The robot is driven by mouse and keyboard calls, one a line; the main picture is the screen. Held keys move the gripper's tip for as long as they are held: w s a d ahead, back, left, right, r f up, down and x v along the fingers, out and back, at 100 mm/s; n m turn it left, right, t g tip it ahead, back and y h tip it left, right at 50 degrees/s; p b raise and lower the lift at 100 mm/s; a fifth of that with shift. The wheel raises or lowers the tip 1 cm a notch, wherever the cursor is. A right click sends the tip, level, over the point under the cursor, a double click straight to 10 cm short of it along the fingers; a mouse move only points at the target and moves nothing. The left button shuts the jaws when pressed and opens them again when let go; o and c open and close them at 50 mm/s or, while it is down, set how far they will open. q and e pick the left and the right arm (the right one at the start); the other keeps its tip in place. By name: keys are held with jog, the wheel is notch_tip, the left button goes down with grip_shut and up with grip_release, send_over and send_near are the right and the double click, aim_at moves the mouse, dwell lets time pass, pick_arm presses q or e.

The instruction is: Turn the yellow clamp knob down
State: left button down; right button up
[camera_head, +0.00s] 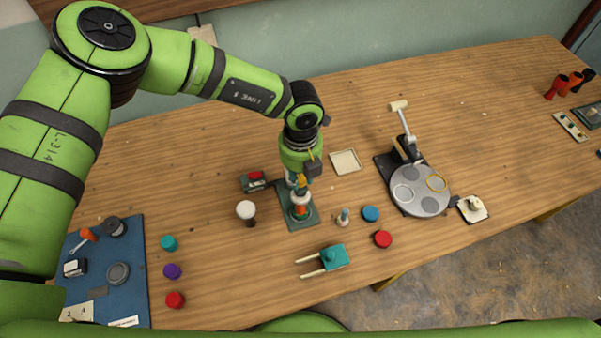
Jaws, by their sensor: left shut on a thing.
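The yellow clamp knob (301,179) shows as a small patch of yellow at the top of a clamp fixture near the table's middle. My left gripper (298,183) points down over the fixture and is shut on the knob, hiding most of it. Under it, a small orange and white goblet drum (300,209) stands upright on the fixture's dark green base plate (303,223). The knob's exact angle is too small to tell. My right gripper is not in view.
A teal two-pronged piece (333,257) lies in front. A grey turntable (421,205) stands right. A blue mat (130,270) holds tools at left. The far right-middle table is clear.

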pick_arm(q)
jog(key=shift+f+m+b, duration=0.2)
jog(key=shift+m+b, duration=0.1)
jog(key=shift+b, duration=0.3)
jog(key=m+b, duration=1.3)
jog(key=b, duration=0.4)
jog(key=shift+f+m+b, duration=0.15)
jog(key=shift+m+b, duration=0.15)
jog(key=shift+b, duration=0.05)
jog(key=m+b, duration=0.3)
jog(key=m, duration=0.1)
jog(key=shift+m, duration=0.3)
jog(key=shift+m+b, duration=0.7)
jog(key=shift+m, duration=0.5)
jog(key=shift+r+m+b, duration=0.2)
jog(key=shift+m+b, duration=0.2)
jog(key=shift+m, duration=1.1)
jog(key=c, duration=1)
grip_release()
jog(key=shift+r, duration=0.1)
